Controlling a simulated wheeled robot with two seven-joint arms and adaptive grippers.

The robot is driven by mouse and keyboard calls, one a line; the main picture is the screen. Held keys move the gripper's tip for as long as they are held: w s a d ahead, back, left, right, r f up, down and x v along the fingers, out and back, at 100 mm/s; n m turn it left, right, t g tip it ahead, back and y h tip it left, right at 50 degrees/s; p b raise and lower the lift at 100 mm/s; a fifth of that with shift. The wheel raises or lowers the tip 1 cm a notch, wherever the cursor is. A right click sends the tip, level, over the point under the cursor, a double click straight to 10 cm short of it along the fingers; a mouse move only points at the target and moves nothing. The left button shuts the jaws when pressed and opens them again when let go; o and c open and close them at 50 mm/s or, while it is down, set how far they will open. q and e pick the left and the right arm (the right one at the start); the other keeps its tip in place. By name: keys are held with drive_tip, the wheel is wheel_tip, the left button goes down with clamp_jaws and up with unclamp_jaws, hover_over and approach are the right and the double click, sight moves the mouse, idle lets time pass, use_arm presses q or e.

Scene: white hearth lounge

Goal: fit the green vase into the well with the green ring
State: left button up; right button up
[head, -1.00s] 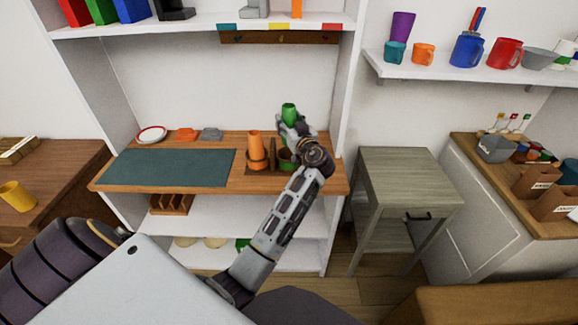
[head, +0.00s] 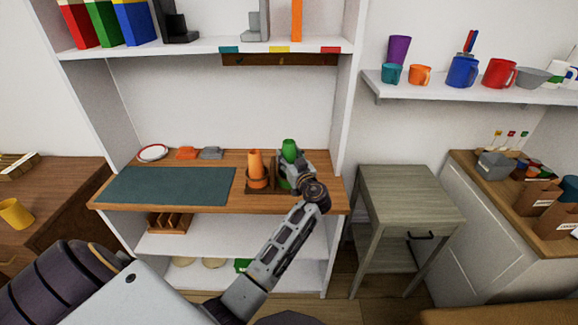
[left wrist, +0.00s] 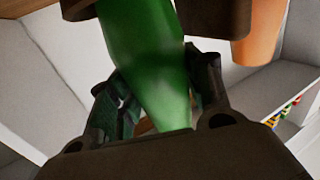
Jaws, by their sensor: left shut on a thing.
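The green vase (head: 289,149) is upright in my left gripper (head: 291,164), at the right end of the wooden counter. In the left wrist view the vase (left wrist: 150,65) runs between the two fingers (left wrist: 158,95), which are shut on it. The well with the green ring (head: 283,183) is a dark brown holder directly below the vase, partly hidden by my gripper. The vase's lower end is at this well; I cannot tell how deep it sits. My right gripper is not in view.
An orange vase (head: 255,166) stands in the neighbouring brown well, close on the left. A dark teal mat (head: 168,186) covers the counter's left part. A white shelf (head: 200,46) with books runs above. A grey-green side table (head: 408,184) stands right.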

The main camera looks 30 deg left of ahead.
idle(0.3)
use_arm(q)
drive_tip(key=shift+f, duration=1.8)
drive_tip(key=shift+f, duration=0.1)
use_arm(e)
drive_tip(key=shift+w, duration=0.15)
use_arm(q)
drive_tip(key=o, duration=0.9)
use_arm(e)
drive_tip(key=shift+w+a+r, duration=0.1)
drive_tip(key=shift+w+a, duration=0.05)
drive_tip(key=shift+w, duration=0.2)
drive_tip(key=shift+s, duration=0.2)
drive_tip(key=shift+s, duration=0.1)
